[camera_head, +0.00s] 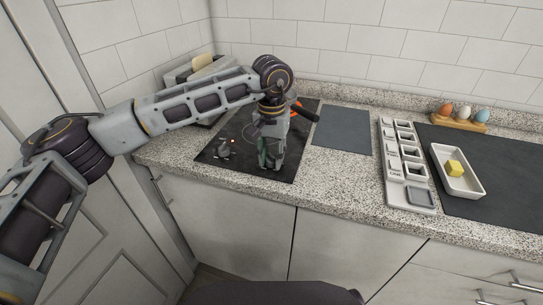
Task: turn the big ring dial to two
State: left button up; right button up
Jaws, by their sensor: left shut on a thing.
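The black cooktop (216,156) lies on the left part of the counter. My left gripper (270,164) points down at its front right part, with the fingertips at the cooktop surface. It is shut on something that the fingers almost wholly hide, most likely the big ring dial. The dial's mark and setting cannot be read. My right gripper is not in view.
An orange handle (303,111) sticks out behind my gripper. A toaster with bread (202,62) stands at the back left. To the right are a grey mat (342,130), a compartment tray (392,166), a white dish (464,184) with a yellow cube, and an egg rack (460,126).

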aim_at(272, 155)
pick_arm(q)
jog(key=shift+m, duration=0.6)
jog(key=o, duration=1)
jog(key=shift+r, duration=6.05)
